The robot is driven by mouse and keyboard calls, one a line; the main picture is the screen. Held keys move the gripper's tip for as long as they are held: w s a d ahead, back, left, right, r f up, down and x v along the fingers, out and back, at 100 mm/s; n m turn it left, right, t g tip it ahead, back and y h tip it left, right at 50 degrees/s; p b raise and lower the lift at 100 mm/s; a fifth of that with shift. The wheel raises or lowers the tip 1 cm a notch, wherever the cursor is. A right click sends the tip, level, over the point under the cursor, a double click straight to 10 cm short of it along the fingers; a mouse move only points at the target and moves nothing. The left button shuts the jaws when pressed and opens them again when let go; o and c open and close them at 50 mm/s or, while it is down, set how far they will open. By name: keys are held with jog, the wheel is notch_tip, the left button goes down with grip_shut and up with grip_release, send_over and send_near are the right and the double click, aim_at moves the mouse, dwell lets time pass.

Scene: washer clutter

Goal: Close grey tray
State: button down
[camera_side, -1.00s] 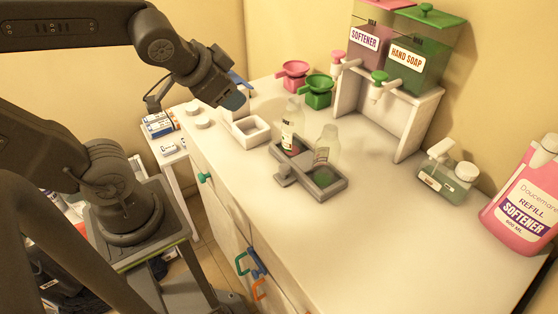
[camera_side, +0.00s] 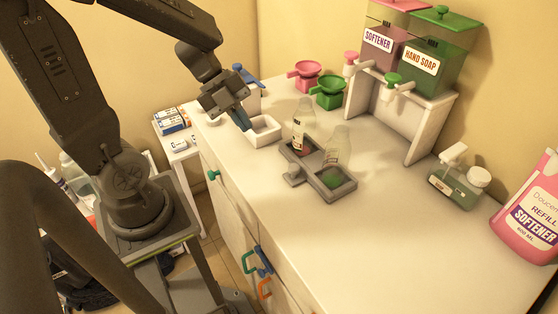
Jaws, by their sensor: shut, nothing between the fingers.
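The grey tray (camera_side: 314,187) sits on the white counter and has two compartments. A grey block (camera_side: 293,180) juts from its front-left side. One clear bottle (camera_side: 302,130) stands in the back-left compartment, and another clear bottle (camera_side: 338,150) stands tilted-looking in the front-right one. My gripper (camera_side: 244,122) points down, with blue fingertips together and empty. It is left of the tray and apart from it, by the near left edge of a small white box (camera_side: 264,141). I cannot tell whether it touches the box.
Softener and hand soap dispensers (camera_side: 430,60) sit on a white stand behind the tray. A pump bottle (camera_side: 455,187) and pink refill bottle (camera_side: 530,215) stand at right. The front counter is clear.

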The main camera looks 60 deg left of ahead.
aim_at(323, 150)
jog(key=shift+g, duration=0.4)
jog(key=x, duration=0.6)
jog(key=s+x, duration=0.1)
jog(key=x, duration=0.2)
jog(key=shift+f, duration=0.3)
jog(key=w, duration=0.1)
jog(key=w+d, duration=0.1)
jog(key=f, duration=0.1)
jog(key=shift+w+d, duration=0.25)
jog(key=shift+w, duration=0.15)
jog(key=shift+w+d, duration=0.25)
jog(key=shift+w, duration=0.25)
jog(key=w, duration=1.3)
